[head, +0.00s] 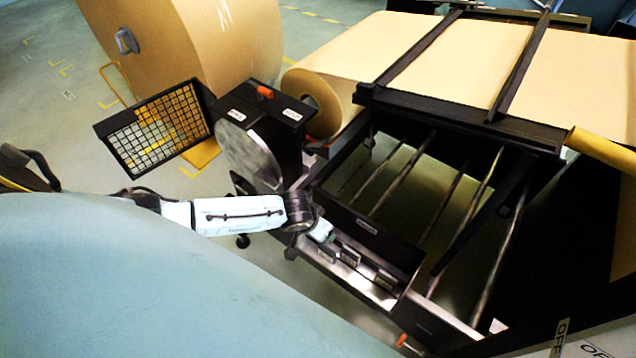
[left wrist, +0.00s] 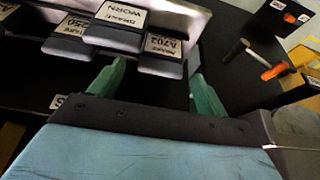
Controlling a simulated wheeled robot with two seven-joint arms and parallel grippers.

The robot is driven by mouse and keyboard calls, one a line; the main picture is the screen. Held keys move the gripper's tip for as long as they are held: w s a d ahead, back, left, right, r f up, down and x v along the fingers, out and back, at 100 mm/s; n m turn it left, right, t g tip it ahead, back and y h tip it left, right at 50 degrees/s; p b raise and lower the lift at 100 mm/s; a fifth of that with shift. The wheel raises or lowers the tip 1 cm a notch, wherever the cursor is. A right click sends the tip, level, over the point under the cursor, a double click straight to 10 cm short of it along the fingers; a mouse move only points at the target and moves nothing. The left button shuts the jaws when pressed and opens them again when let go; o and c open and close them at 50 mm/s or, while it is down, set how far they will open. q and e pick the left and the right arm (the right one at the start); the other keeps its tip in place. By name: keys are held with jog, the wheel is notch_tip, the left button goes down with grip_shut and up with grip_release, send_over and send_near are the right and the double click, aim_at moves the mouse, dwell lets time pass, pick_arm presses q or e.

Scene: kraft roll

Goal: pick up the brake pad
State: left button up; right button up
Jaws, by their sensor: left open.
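Several dark blocks with white labels, which look like brake pads, sit in a row on a metal ledge; they show small in the head view (head: 350,257). In the left wrist view one is labelled WORN (left wrist: 118,18), one A702 (left wrist: 164,47), and another (left wrist: 66,42) is partly cut off by its neighbour. My left gripper (left wrist: 157,72) is open, its green fingers spread on either side of the A702 block's near end. Contact cannot be told. In the head view my left gripper (head: 320,229) is at the left end of the row. My right gripper is out of view.
A black frame with rails (head: 440,180) and an open middle lies beyond the ledge. A dark box with a round grey face (head: 247,155) stands left of it. Large brown rolls (head: 190,40) are behind. A hammer with an orange handle (left wrist: 276,71) lies at right in the wrist view.

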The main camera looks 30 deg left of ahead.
pick_arm(q)
jog(key=c, duration=1.4)
jog(key=shift+r, duration=0.1)
